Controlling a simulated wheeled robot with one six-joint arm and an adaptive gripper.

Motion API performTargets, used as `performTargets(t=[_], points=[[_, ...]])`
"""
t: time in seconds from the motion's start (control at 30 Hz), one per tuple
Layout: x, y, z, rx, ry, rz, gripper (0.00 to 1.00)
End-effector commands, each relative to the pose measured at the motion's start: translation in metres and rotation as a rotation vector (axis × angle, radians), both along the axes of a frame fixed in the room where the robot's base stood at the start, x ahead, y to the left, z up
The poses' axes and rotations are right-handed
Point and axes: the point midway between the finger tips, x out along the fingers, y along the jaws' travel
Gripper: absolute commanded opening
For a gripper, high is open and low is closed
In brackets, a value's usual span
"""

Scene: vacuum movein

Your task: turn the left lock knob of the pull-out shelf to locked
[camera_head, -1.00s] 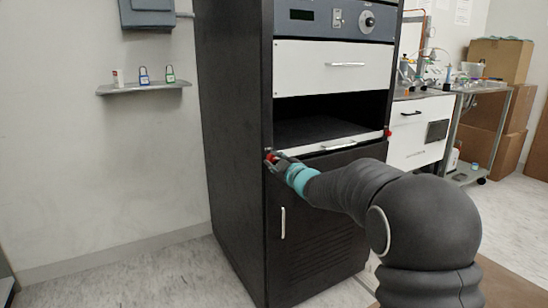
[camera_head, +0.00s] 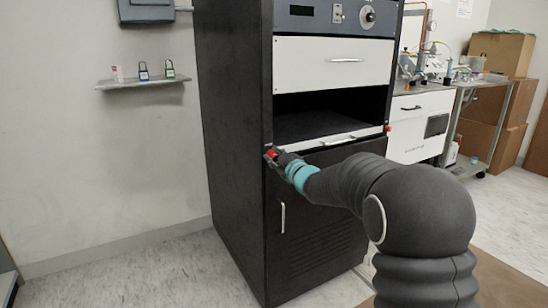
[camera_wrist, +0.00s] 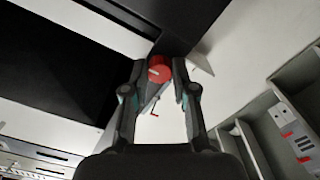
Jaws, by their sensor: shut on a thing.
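The black cabinet (camera_head: 235,170) has a pull-out shelf (camera_head: 315,146) with a white front edge and a small handle, below an open dark bay. The red left lock knob (camera_head: 271,153) sits at the left end of the shelf front. My gripper (camera_head: 275,156) is at this knob and partly covers it. In the wrist view the red knob (camera_wrist: 160,69) lies between the two fingertips of my gripper (camera_wrist: 160,74), which is shut on it. A light mark shows on the knob face. I cannot tell its lock position. The red right knob (camera_head: 388,128) is free.
A white drawer (camera_head: 333,63) and a control panel (camera_head: 335,18) are above the bay. A cabinet door with a vertical handle (camera_head: 283,217) is below the shelf. A wall shelf (camera_head: 140,83) with small padlocks is at left. Boxes (camera_head: 495,95) stand at right.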

Motion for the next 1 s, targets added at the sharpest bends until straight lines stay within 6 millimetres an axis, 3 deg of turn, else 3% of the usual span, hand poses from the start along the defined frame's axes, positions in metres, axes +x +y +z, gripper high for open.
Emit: performTargets(t=[0.03, 0.07, 0.1, 0.57, 1.0], points=[[-0.001, 0.0, -0.003, -0.002, 0.005, 0.001, 0.0], [-0.001, 0.0, -0.003, -0.002, 0.005, 0.001, 0.29], [-0.001, 0.0, -0.003, -0.002, 0.005, 0.001, 0.37], [-0.01, -0.007, -0.001, -0.003, 0.002, -0.001, 0.37], [-0.078, -0.052, -0.001, -0.003, 0.002, -0.001, 0.37]])
